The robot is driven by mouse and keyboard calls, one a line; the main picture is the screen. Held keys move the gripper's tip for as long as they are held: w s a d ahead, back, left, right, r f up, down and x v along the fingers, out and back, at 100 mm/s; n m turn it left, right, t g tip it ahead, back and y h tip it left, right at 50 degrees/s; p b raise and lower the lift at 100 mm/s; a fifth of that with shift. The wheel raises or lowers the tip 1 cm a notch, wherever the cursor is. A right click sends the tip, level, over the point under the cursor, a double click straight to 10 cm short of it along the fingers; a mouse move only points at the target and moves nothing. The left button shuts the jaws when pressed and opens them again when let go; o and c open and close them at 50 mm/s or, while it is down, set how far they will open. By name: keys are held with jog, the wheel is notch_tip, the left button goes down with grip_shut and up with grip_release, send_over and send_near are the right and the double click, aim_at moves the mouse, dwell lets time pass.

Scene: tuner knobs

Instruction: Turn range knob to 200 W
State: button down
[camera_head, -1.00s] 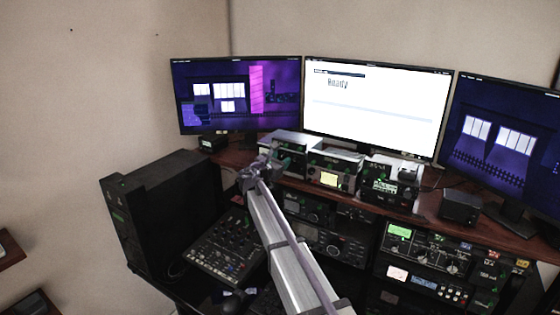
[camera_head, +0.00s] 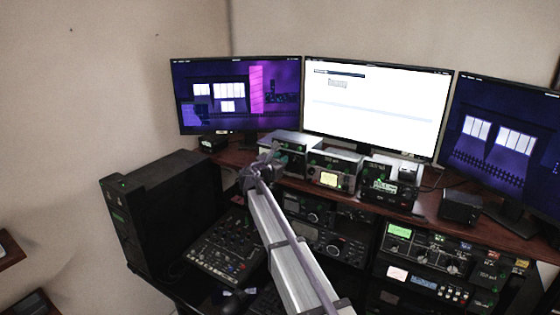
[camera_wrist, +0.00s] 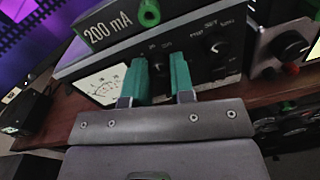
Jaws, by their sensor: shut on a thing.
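A box (camera_wrist: 110,32) labelled 200 mA with a green ring sits on the tuner. Another knob (camera_wrist: 218,44) is right of my fingers, and a unit with a large black knob (camera_wrist: 290,46) stands farther right. Monitors (camera_head: 375,105) stand behind; a mixer (camera_head: 225,248) lies below.

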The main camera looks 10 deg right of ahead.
jog(key=shift+m, duration=0.3)
jog(key=shift+m+p, duration=0.3)
jog(key=shift+m, duration=3.2)
jog(key=c, duration=1)
grip_release()
